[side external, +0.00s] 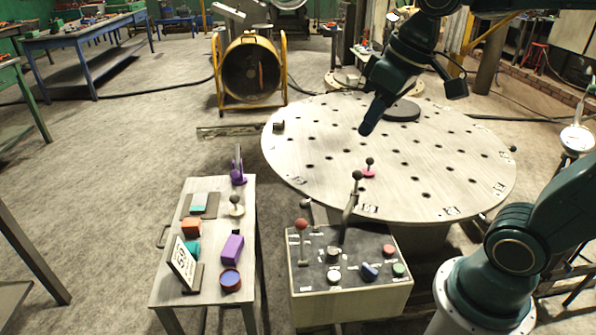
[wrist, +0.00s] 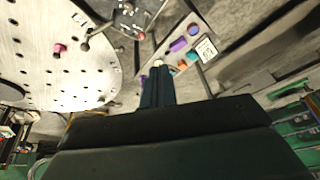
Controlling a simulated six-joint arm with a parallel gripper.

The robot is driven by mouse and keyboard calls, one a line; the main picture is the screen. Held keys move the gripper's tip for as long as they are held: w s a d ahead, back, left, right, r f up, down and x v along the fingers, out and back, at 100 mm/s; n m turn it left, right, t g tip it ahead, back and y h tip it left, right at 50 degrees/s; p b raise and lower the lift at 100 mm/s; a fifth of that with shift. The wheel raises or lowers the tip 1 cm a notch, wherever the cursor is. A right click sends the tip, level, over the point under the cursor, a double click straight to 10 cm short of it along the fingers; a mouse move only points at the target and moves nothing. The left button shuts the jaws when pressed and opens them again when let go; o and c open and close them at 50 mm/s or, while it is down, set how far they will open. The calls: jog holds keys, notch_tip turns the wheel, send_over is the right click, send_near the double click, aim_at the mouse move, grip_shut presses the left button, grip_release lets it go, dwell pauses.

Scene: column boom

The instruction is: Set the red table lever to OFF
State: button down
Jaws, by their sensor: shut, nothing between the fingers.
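The red table lever, with a round red knob (side external: 301,224) on a thin stem, stands at the left of the control box (side external: 350,302) in the side external view. The lever stands about upright. The small labels around it are too small to read, so I cannot tell its setting. My gripper (side external: 367,128) is shut and empty. It hangs above the round perforated table, well behind the control box and apart from the lever. In the wrist view my gripper (wrist: 158,66) points toward the side table, and the box shows only partly at the top.
The round table (side external: 450,180) holds a pink-based knob (side external: 369,168) and a dark disc (side external: 401,110). A side table (side external: 167,290) with several small objects stands left of the box.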

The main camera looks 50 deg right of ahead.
jog(key=w+d+f+n+g+y, duration=0.1)
jog(key=w+d+f+g, duration=0.2)
jog(key=w, duration=0.7)
jog(key=w+d+f+n+g+y, duration=0.1)
jog(key=w+d+f, duration=0.1)
jog(key=w+f, duration=0.5)
jog(key=w+d+f+n+g, duration=0.1)
jog(key=w+d+f, duration=0.1)
jog(key=f, duration=0.4)
jog(key=w+d+f+g, duration=0.1)
jog(key=w+d+f, duration=0.2)
jog(key=f, duration=0.3)
jog(key=w+d+f+n+y, duration=0.1)
jog(key=w+d+f, duration=0.2)
jog(key=d+f, duration=0.2)
jog(key=shift+f+n+g, duration=0.3)
jog(key=shift+f+g, duration=0.1)
jog(key=shift+f, duration=0.25)
jog(key=shift+a+f, duration=0.2)
jog(key=s+a+f, duration=0.4)
jog(key=a+f, duration=0.2)
jog(key=f, duration=0.1)
jog(key=shift+s+a+f, duration=0.25)
jog(key=shift+s+f, duration=0.1)
jog(key=shift+s, duration=0.05)
